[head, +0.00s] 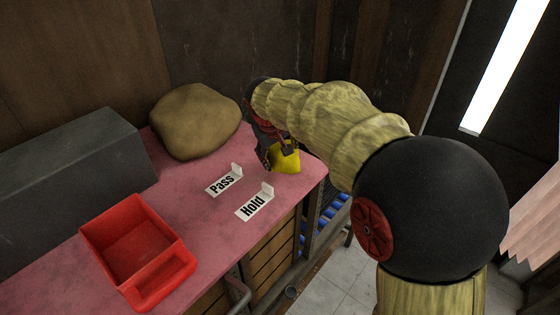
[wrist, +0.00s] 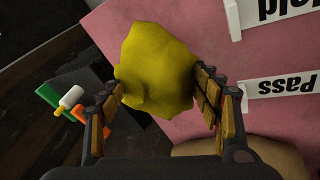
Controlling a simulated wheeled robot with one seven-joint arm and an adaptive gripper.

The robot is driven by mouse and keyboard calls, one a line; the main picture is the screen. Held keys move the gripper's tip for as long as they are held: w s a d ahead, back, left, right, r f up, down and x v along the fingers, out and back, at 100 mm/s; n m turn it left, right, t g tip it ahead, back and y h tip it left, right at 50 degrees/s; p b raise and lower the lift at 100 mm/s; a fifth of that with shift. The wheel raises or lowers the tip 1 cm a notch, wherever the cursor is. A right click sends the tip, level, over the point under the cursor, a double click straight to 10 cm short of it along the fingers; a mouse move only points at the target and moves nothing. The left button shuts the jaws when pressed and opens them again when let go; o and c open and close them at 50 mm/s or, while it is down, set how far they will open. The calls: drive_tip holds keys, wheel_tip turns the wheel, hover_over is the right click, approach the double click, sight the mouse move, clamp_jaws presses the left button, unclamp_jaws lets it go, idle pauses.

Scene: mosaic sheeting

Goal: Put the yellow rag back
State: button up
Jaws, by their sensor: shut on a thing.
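The yellow rag (head: 285,160) is a crumpled yellow lump at the far right end of the pink-topped bench (head: 205,205). My gripper (head: 275,150) is shut on it. In the wrist view the rag (wrist: 158,72) sits between the two fingers of my gripper (wrist: 168,90), near the bench's edge. I cannot tell whether the rag touches the bench top or hangs just above it. Part of the rag is hidden by my gripper in the head view.
"Pass" (head: 223,181) and "Hold" (head: 254,204) signs stand near the rag. A tan lump (head: 195,120) lies behind them. An empty red bin (head: 135,245) and a grey box (head: 70,170) are to the left. Blue items (head: 335,208) sit below the bench's right end.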

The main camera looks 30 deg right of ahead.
drive_tip(key=shift+w+f, duration=0.1)
drive_tip(key=shift+f, duration=1.5)
drive_tip(key=shift+f, duration=0.2)
drive_tip(key=o, duration=1.1)
drive_tip(key=shift+r, duration=0.1)
